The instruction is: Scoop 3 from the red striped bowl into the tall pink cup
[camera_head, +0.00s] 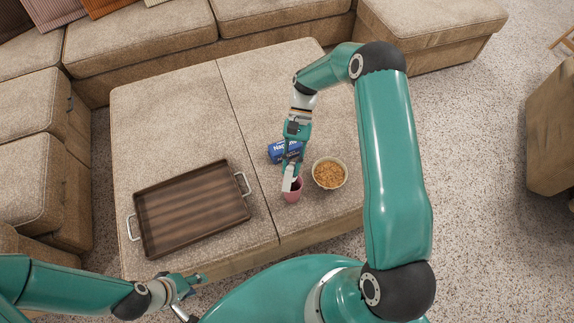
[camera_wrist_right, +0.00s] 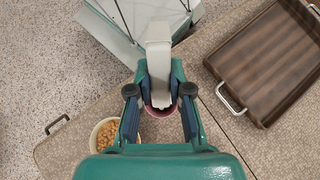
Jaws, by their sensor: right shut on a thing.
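The bowl (camera_head: 330,185) stands at the right of the ottoman, full of small golden-brown pieces; its pale rim shows, but I cannot make out red stripes. The pink cup (camera_head: 293,196) stands just left of it, upright. My right gripper (camera_head: 292,165) is shut on a pale grey scoop (camera_wrist_right: 158,60) above the cup. The scoop's lower end is at the cup's mouth; its contents cannot be made out. In the right wrist view, the cup (camera_wrist_right: 159,112) is partly hidden behind the scoop and fingers. My left gripper (camera_head: 188,287) hangs empty near the ottoman's front edge.
A dark wooden tray (camera_head: 145,243) with metal handles lies on the ottoman's left half. A blue packet (camera_head: 278,151) lies behind the cup, partly covered by my right gripper. Beige sofas surround the back and left. Bare ottoman lies beyond the tray.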

